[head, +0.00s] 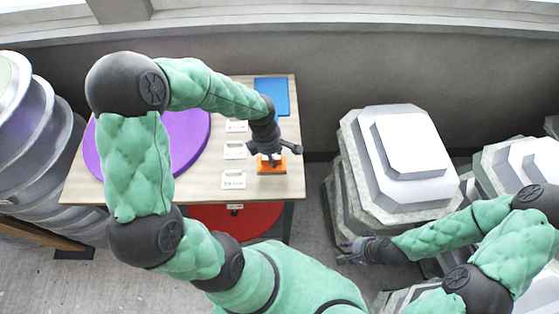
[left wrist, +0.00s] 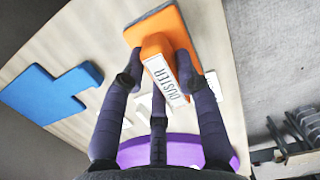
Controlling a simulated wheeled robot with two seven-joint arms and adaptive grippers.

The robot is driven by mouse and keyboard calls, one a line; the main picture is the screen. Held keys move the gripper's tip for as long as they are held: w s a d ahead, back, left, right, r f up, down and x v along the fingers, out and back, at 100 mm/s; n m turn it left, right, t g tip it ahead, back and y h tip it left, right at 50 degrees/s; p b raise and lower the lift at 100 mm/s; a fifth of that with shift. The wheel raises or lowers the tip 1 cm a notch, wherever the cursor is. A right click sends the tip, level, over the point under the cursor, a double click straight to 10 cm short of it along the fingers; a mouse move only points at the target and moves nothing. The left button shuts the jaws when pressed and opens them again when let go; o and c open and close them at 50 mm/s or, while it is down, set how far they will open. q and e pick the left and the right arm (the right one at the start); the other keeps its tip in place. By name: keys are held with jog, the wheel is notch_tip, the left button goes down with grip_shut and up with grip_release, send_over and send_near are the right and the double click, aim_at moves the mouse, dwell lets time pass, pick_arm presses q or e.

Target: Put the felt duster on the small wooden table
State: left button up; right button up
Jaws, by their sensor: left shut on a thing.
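The felt duster (head: 264,167) is an orange block on the wooden table (head: 205,194), near its right edge. In the left wrist view the duster (left wrist: 177,27) has an orange grip with a white label reading "DUSTER". My left gripper (head: 270,152) reaches down from above and is shut on the duster's grip; its fingers (left wrist: 162,82) lie on both sides of it. The head view does not show clearly whether the duster touches the table top. My right gripper (head: 352,250) is empty, low over the floor at the right, with its fingers apart.
A purple disc (head: 190,140), a blue piece (head: 271,93) and several white label cards (head: 233,180) are on the table. A red round thing (head: 238,218) is below its front edge. Stacked grey-white moulds (head: 408,150) stand right; ribbed grey moulds (head: 35,140) stand left.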

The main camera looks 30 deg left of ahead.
aim_at(280, 162)
pick_arm(q)
jog(key=w+f, duration=0.1)
jog(key=w+d+f, duration=0.1)
jog(key=shift+d+f, duration=0.15)
jog(key=shift+f, duration=0.2)
notch_tip(280, 162, down, 3)
jog(key=shift+w+f+p, duration=0.15)
jog(key=shift+p, duration=0.25)
jog(key=shift+f+b, duration=0.2)
jog(key=shift+b, duration=0.1)
jog(key=o, duration=1.1)
jog(key=shift+r, duration=0.1)
jog(key=r, duration=0.8)
jog(key=s+a+r, duration=0.1)
jog(key=r, duration=0.3)
